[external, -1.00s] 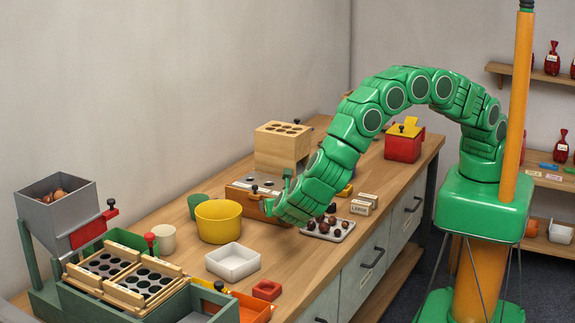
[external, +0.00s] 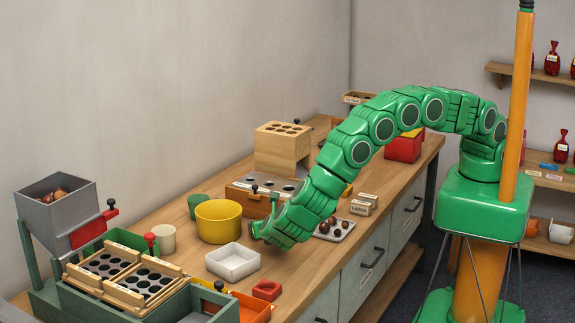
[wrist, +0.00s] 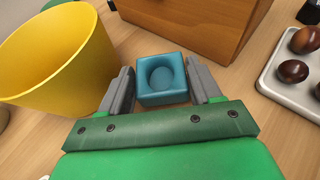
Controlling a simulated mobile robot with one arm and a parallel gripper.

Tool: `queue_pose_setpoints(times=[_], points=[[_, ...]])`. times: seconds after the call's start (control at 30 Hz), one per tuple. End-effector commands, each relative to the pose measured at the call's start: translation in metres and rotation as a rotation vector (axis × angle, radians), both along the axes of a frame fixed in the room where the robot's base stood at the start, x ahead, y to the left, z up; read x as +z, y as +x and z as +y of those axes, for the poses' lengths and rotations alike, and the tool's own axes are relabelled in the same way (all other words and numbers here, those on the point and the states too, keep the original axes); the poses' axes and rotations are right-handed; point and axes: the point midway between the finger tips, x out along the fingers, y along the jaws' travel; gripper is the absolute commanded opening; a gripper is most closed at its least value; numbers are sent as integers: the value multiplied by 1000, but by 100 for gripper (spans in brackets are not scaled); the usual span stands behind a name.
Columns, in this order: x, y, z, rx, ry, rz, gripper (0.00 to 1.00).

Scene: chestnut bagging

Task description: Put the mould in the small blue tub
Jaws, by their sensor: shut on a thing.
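My gripper (external: 257,231) is low over the bench, right of the yellow tub, with the arm arched above it. In the wrist view, its two grey fingers (wrist: 162,72) sit against the sides of a square blue block (wrist: 180,93) with a round hollow on top. I take this block to be the mould, and my gripper is shut on it. The block is hidden in the external view. I cannot tell whether it touches the bench. I cannot make out a small blue tub in either view.
The yellow tub (external: 219,222) stands close beside my gripper. A white tray (external: 233,262) and a red square piece (external: 267,290) lie nearer the front. A wooden box (wrist: 199,22) stands beyond the block. A tray of chestnuts (wrist: 272,83) lies to the right.

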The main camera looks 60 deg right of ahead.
Motion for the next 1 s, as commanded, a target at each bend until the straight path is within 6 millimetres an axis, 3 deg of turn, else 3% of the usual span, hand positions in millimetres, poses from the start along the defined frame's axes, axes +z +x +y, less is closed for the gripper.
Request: queue_pose_setpoints(times=[0.5,0.53,0.7,1.0], points=[[-9,0,1,1,2,0,32],[-10,0,1,1,3,-1,65],[-9,0,1,1,3,-1,89],[-8,0,1,1,3,-1,89]])
